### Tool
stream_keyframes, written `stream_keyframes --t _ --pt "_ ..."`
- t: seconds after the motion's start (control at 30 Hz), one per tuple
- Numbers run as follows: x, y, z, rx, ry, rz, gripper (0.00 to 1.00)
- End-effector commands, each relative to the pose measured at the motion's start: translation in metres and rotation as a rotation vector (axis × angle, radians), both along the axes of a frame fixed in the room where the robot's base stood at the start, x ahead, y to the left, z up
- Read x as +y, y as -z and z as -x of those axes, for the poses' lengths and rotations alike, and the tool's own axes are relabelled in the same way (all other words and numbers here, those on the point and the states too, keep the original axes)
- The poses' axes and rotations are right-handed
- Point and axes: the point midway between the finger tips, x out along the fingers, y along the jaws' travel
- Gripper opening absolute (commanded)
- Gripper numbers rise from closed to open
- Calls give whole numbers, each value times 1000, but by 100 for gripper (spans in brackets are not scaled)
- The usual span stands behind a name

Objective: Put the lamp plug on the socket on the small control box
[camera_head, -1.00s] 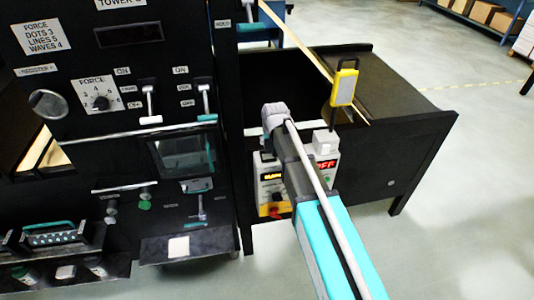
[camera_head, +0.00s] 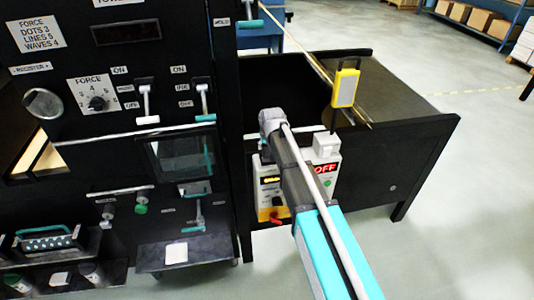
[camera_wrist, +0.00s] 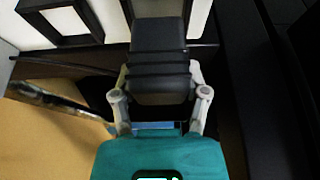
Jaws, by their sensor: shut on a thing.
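The small control box (camera_head: 328,183) is pale, with a red OFF sign and a yellow display, and stands against the black cabinet, partly behind my arm. In the wrist view my gripper (camera_wrist: 160,88) is shut on a dark ribbed block (camera_wrist: 160,62), which I take for the lamp plug. At the top of that view a black square frame (camera_wrist: 60,38) lies on a white surface. The socket cannot be made out clearly, nor whether the plug touches it.
The black machine (camera_head: 110,120) with levers and knobs is close on the left. Open floor (camera_head: 460,200) lies to the right.

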Motion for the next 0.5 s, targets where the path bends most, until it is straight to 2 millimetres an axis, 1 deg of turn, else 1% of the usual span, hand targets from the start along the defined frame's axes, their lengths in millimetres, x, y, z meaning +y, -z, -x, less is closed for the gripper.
stream_keyframes --t 0.03,0.2,0.33,0.5 --pt "0 9 1 0 0 0 9" --pt "0 22 1 0 0 0 9" --pt "0 26 1 0 0 0 9" --pt "0 25 1 0 0 0 9"
